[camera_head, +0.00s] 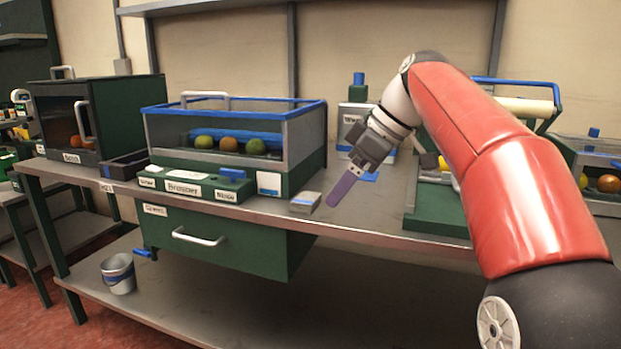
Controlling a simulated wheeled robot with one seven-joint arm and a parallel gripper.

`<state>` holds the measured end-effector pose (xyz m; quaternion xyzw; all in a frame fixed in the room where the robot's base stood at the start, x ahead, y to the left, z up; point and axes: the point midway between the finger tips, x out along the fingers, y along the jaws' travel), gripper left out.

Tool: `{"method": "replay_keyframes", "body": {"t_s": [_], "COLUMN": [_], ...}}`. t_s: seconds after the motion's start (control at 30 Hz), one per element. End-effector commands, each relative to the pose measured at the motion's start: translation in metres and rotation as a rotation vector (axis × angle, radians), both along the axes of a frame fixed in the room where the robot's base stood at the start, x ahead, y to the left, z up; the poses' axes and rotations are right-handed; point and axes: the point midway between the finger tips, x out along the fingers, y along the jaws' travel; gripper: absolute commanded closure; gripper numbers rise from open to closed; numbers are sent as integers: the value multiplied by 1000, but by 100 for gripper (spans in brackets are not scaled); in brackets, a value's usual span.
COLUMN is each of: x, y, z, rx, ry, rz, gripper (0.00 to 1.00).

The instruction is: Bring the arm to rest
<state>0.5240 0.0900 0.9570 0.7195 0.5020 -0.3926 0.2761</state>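My red arm (510,180) reaches in from the lower right, over the steel bench. It bends down at a grey wrist, and my gripper (338,195) hangs in the air with its purple finger pointing down and left. The finger is seen side-on, so I cannot tell if the gripper is open or shut. Nothing shows at its tip. It is near a small grey box (306,201) at the bench's front edge; I cannot see any contact.
A clear-walled bin with a blue rim (235,110) holds several green and orange fruits, left of my gripper. A dark cabinet (95,115) is far left, a fruit bin (590,160) far right. A bucket (118,273) is on the lower shelf.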

Motion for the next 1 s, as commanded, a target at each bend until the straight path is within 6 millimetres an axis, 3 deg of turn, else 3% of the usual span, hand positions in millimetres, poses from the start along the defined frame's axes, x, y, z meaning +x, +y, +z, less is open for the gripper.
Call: {"method": "replay_keyframes", "body": {"t_s": [0.37,0.67,0.87,1.0], "x": [-27,-73,-134,-184], "y": [-4,-18,-42,-64], "z": [-15,-47,-96,-147], "rx": [-39,-83,-108,-100], "ry": [45,88,101,93], "rz": [-177,-439,-735,-955], "gripper": [10,10,10,10]}}
